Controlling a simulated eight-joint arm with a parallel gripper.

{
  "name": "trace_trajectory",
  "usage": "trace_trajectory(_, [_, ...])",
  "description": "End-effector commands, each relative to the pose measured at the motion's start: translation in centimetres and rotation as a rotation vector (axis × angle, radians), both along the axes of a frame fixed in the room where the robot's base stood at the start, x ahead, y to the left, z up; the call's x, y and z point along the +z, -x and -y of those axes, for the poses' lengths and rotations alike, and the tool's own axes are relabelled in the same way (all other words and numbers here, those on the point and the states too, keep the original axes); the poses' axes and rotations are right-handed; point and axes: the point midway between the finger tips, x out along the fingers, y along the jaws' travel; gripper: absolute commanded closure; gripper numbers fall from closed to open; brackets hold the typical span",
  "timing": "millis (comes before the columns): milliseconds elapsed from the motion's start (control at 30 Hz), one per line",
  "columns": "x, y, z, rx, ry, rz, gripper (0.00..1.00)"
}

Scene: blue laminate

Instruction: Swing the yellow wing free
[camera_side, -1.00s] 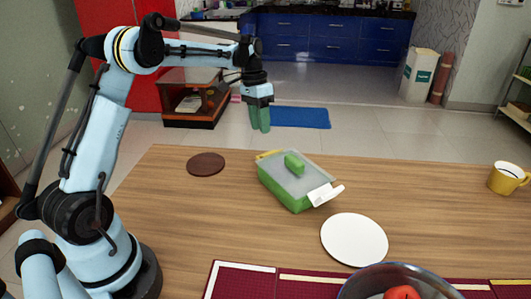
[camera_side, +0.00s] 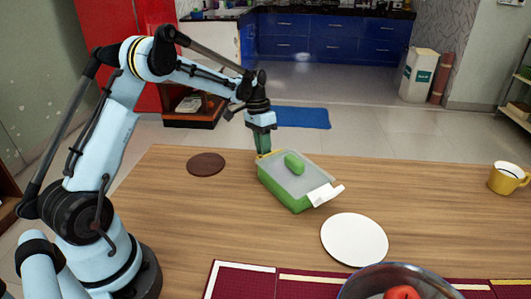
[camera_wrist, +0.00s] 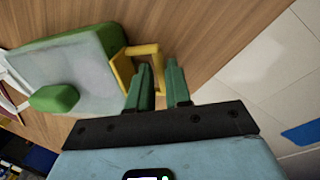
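A green box (camera_side: 285,192) with a pale translucent lid (camera_side: 305,177) and a green handle (camera_side: 294,163) stands on the table. The yellow wing (camera_side: 268,154) is at its far end; in the wrist view the yellow wing (camera_wrist: 158,52) looks like a loop standing out from the lid's edge. A white wing (camera_side: 326,194) sticks out at the near end. My gripper (camera_side: 263,153) points down at the yellow wing. In the wrist view my gripper (camera_wrist: 159,72) has its green fingers apart, with the loop's outer bar at the gap between the tips. Contact cannot be told.
A brown disc (camera_side: 206,164) lies left of the box and a white disc (camera_side: 354,240) lies at its near right. A bowl (camera_side: 400,285) with something red stands on a dark red mat (camera_side: 240,282) in front. A yellow mug (camera_side: 507,178) stands far right. Bare wood lies between.

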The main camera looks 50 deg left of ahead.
Motion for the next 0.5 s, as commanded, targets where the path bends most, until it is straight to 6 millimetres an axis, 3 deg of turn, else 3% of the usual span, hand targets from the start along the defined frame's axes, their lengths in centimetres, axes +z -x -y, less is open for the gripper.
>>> trace_trajectory(33, [0.01,0.0,0.0,0.0,0.0,0.0,0.9])
trace_trajectory(100, [0.01,0.0,0.0,0.0,0.0,0.0,1.0])
trace_trajectory(500, [0.18,0.0,0.07,-0.001,-0.029,0.002,1.0])
